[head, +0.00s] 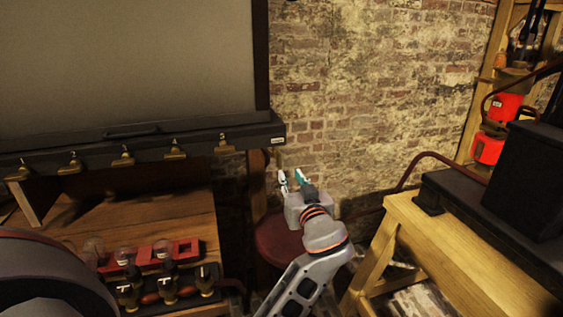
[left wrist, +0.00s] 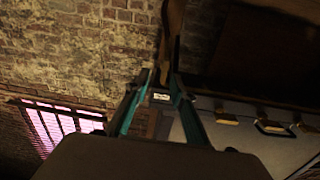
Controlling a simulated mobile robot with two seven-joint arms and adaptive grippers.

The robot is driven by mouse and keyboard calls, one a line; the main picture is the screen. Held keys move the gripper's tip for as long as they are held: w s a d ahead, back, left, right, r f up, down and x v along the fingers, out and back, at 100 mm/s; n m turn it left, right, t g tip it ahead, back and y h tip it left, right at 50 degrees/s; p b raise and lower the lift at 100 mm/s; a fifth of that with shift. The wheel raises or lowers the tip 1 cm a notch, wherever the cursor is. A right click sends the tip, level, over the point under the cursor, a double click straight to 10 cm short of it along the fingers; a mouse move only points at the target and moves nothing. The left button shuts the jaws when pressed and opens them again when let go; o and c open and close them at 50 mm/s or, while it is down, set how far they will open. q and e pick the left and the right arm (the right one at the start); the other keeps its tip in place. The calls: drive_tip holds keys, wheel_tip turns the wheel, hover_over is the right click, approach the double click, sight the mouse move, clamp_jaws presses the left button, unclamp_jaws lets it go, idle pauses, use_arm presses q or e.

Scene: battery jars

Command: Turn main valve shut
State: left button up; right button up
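I cannot pick out a main valve for certain in either view. My left gripper (head: 292,179) is in the middle of the head view, above a round dark red top (head: 272,240) and in front of the brick wall. Its two teal fingers stand apart with nothing visible between them. In the left wrist view the fingers (left wrist: 161,76) also show apart, with the dark rail end and its white label behind the gap. Brass fittings (head: 168,289) sit on a black rack at the lower left, well away from the gripper. My right gripper is not in view.
A black rail (head: 100,152) with several brass hooks runs below a grey board (head: 120,60). A red rack (head: 143,257) with glass pieces stands on the wooden bench (head: 130,215). A pale wooden table (head: 465,250) with a black box (head: 520,175) is at right.

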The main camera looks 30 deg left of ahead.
sight(280, 158)
use_arm(q)
drive_tip(key=shift+n+y, duration=0.5)
drive_tip(key=w+a, duration=0.1)
drive_tip(key=w+a+r, duration=0.1)
drive_tip(key=a, duration=0.1)
drive_tip(key=w+a+r+p, duration=0.1)
drive_tip(key=a, duration=0.1)
drive_tip(key=shift+w+a+r, duration=0.25)
drive_tip(key=shift+w, duration=0.05)
drive_tip(key=shift+w+a+f, duration=0.15)
drive_tip(key=shift+w+a, duration=0.35)
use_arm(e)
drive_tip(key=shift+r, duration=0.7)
use_arm(q)
clamp_jaws()
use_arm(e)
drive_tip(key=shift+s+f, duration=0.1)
